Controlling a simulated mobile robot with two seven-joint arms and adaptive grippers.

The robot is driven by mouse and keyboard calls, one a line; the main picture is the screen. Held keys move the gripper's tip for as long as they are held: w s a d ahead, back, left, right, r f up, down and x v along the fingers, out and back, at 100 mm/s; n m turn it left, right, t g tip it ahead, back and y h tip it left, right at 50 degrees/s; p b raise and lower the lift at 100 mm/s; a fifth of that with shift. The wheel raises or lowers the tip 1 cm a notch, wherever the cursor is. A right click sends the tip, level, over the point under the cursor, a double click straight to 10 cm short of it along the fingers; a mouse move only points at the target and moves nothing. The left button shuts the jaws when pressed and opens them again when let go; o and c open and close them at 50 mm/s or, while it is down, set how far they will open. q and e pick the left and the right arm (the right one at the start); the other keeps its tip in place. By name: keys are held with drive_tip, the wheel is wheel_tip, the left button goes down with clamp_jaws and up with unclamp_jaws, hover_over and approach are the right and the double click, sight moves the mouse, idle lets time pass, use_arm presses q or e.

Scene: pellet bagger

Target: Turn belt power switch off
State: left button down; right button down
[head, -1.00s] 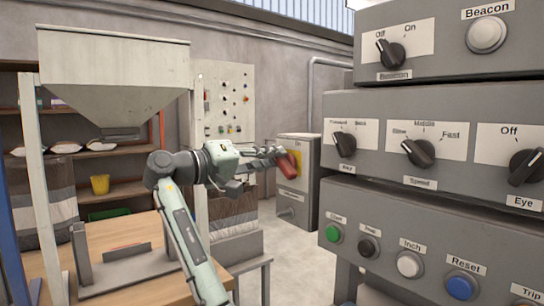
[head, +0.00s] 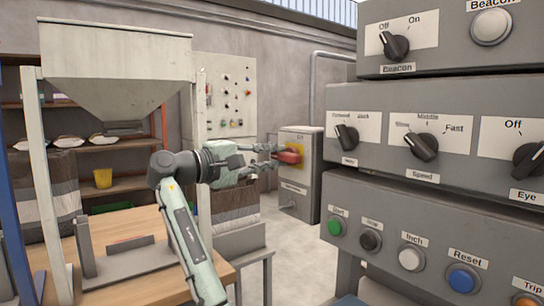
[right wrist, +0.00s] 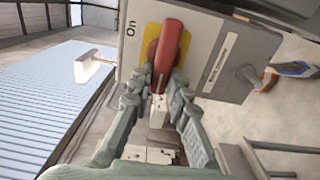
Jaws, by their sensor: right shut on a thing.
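The belt power switch is a red handle (head: 291,156) on a yellow plate, on the front of a grey box (head: 300,205). An "On" label sits above the plate. The handle lies roughly level, its left end towards my gripper. My right gripper (head: 272,156) is shut on that end. In the right wrist view the handle (right wrist: 168,45) runs down between the two fingers (right wrist: 160,88), and the "On" label is to its left. The fingers hide the handle's tip. I see no "Off" label on this box. My left gripper is not in view.
A grey control panel (head: 345,185) with knobs and buttons fills the right side. A hopper (head: 115,70) on a frame stands at the left over a wooden table (head: 150,225).

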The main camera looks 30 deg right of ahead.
idle(0.3)
drive_tip(key=c, duration=1.4)
unclamp_jaws()
drive_tip(key=shift+d, duration=0.1)
drive_tip(key=shift+c, duration=0.2)
drive_tip(key=a, duration=1.2)
drive_tip(key=shift+s, duration=0.45)
